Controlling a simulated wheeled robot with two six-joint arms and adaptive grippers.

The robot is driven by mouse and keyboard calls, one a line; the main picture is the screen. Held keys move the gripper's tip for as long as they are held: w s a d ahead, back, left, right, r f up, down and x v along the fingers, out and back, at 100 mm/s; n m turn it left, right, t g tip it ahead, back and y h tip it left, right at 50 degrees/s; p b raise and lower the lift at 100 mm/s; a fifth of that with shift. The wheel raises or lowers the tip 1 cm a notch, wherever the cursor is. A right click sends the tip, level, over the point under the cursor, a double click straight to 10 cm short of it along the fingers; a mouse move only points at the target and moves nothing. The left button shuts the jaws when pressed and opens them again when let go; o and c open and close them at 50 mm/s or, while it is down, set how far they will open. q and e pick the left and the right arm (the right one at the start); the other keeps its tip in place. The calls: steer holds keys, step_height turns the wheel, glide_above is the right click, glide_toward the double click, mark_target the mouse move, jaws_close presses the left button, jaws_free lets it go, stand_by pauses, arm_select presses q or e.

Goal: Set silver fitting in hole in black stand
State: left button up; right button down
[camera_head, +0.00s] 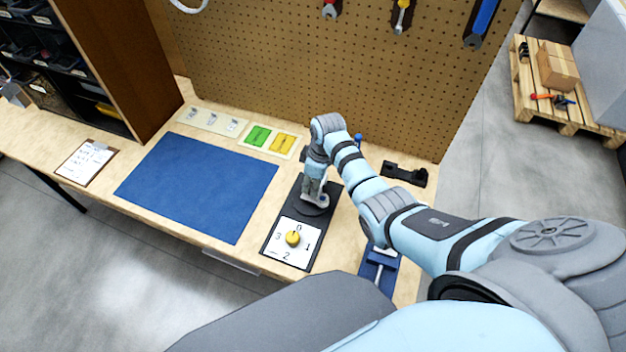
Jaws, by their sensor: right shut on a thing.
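My right gripper (315,199) points down over the far end of a black base plate (268,248), just above or at a dark round part (309,210). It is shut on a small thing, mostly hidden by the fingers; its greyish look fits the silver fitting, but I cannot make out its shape. Whether it touches the round part is unclear. A low black stand (403,174) lies at the right back of the table; a hole in it is too small to make out. My left gripper is not in view.
The base plate's near end carries a white dial card with a yellow knob (293,238). A blue mat (197,186) lies left, with a green-and-yellow tray (270,140) behind it. A blue fixture (378,268) is at the right. A pegboard (330,90) closes the back.

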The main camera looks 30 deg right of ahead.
stand_by(0.4)
steer(key=shift+f, duration=0.1)
steer(key=shift+f, duration=0.15)
stand_by(0.3)
steer(key=shift+f, duration=0.3)
stand_by(0.3)
steer(key=shift+f, duration=0.3)
stand_by(1.1)
